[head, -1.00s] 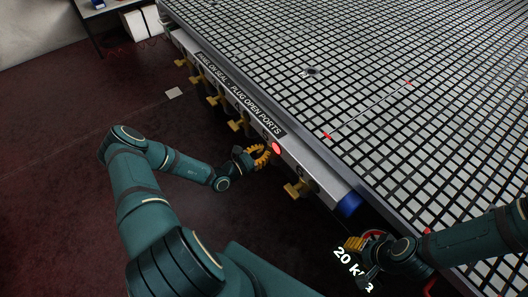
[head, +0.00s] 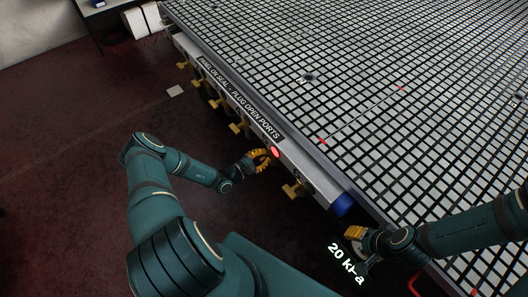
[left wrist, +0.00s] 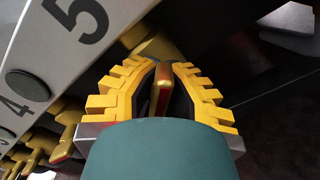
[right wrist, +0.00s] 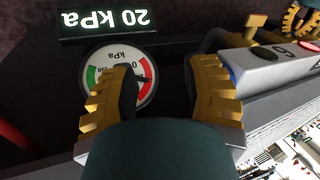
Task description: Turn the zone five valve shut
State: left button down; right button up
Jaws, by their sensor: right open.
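The zone five valve handle (left wrist: 163,84) is brass with a red end and lies between the fingers of my left gripper (left wrist: 166,68). The fingers are drawn in close on both sides of it. The number 5 (left wrist: 80,15) is on the rail beside it. In the head view, my left gripper (head: 264,157) is at the table's side rail by a red light (head: 275,153) and hides the valve. My right gripper (head: 355,240) is open and empty near the table's corner. The right wrist view shows its fingers (right wrist: 163,65) spread in front of a round gauge (right wrist: 118,75).
A display reading 20 kPa (right wrist: 107,22) is above the gauge. Another brass valve (head: 294,190) is right of my left gripper, and several more line the rail to the left. The gridded tabletop (head: 390,60) is almost bare. Dark floor is open on the left.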

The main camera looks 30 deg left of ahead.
pick_arm(q)
jog(key=m+p, duration=0.2)
jog(key=m, duration=0.2)
jog(key=shift+s+f+m+p, duration=0.1)
jog(key=shift+s+m+p, duration=0.05)
jog(key=shift+m+p, duration=0.2)
jog(key=shift+f+m+p, duration=0.2)
jog(key=shift+m+p, duration=0.8)
jog(key=shift+m, duration=1.15)
jog(key=c, duration=1)
grip_release()
jog(key=v, duration=1.2)
